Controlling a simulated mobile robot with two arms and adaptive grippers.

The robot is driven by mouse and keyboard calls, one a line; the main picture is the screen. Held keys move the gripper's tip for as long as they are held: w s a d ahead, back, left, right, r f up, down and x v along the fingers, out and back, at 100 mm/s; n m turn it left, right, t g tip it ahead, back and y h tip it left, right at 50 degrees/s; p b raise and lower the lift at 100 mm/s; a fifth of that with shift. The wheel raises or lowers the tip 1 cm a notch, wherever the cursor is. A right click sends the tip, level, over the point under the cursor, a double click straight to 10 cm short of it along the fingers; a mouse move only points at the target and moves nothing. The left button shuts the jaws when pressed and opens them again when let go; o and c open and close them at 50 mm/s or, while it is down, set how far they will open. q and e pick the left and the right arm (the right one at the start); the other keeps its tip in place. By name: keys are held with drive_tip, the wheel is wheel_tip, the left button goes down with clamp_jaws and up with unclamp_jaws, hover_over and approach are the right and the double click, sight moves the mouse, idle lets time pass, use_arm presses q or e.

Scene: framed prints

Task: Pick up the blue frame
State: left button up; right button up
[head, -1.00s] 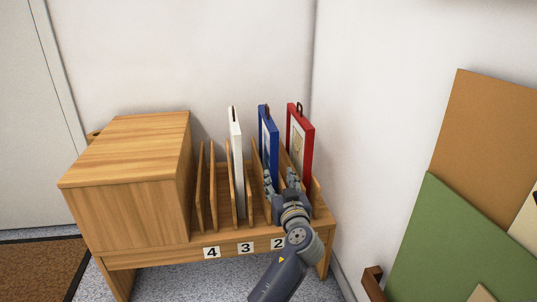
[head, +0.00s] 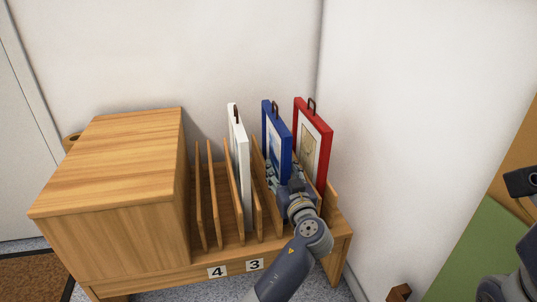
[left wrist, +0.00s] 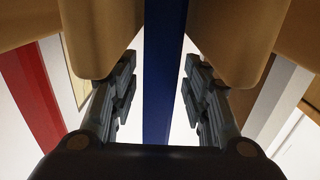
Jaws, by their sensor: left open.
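The blue frame (head: 276,130) stands upright in a slot of the wooden rack (head: 225,255), between a white frame (head: 238,155) and a red frame (head: 313,135). My left gripper (head: 284,175) is open at the front edge of the blue frame, low down. In the left wrist view, the blue frame's edge (left wrist: 163,75) runs between the two fingers of my left gripper (left wrist: 158,85), with a gap on each side. Dark parts of my right arm show at the right edge of the head view; its jaw state is unclear.
Thin wooden dividers (head: 212,195) separate the slots, and some left slots are empty. A wooden box (head: 110,165) stands at the rack's left. Walls close off the back and right. Label plates 4 and 3 show on the rack's front.

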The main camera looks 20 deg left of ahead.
use_arm(q)
drive_tip(key=shift+d+r, duration=0.1)
drive_tip(key=shift+c, duration=0.5)
clamp_jaws()
drive_tip(key=shift+r, duration=0.1)
drive_tip(key=shift+r, duration=0.1)
